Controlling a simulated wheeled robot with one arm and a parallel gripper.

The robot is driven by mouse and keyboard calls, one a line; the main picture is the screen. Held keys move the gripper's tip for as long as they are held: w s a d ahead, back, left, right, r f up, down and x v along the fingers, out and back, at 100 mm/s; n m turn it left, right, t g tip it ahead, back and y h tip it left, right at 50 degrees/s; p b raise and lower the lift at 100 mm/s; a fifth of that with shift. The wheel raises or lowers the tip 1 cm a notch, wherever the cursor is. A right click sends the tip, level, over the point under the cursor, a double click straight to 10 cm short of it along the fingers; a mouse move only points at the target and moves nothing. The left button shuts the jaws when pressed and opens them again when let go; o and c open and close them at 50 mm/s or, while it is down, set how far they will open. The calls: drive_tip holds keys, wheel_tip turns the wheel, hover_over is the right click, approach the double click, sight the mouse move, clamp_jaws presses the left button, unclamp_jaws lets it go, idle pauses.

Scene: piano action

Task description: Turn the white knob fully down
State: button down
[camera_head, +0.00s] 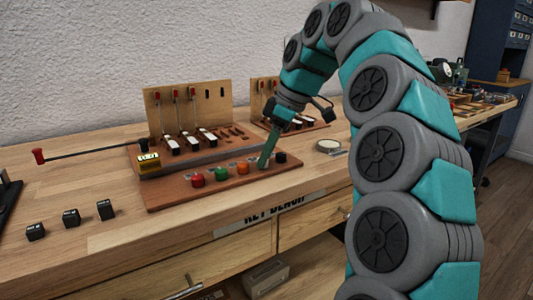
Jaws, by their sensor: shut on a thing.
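The brown board of the piano action (170,193) lies on the wooden bench with a row of coloured knobs along its front. My gripper (263,164) points down at this row, between the orange knob (243,168) and the black knob (281,158). It is shut on what appears to be the white knob. The fingers hide that knob, so its turn position cannot be seen.
A red knob (197,180) and a green knob (221,174) stand farther left in the row. Behind them are upright levers with red tops (175,93). A red-handled rod (38,156) reaches out left. Several black blocks (71,216) stand front left.

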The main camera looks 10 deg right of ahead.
drive_tip(key=shift+n, duration=0.3)
drive_tip(key=c, duration=0.6)
unclamp_jaws()
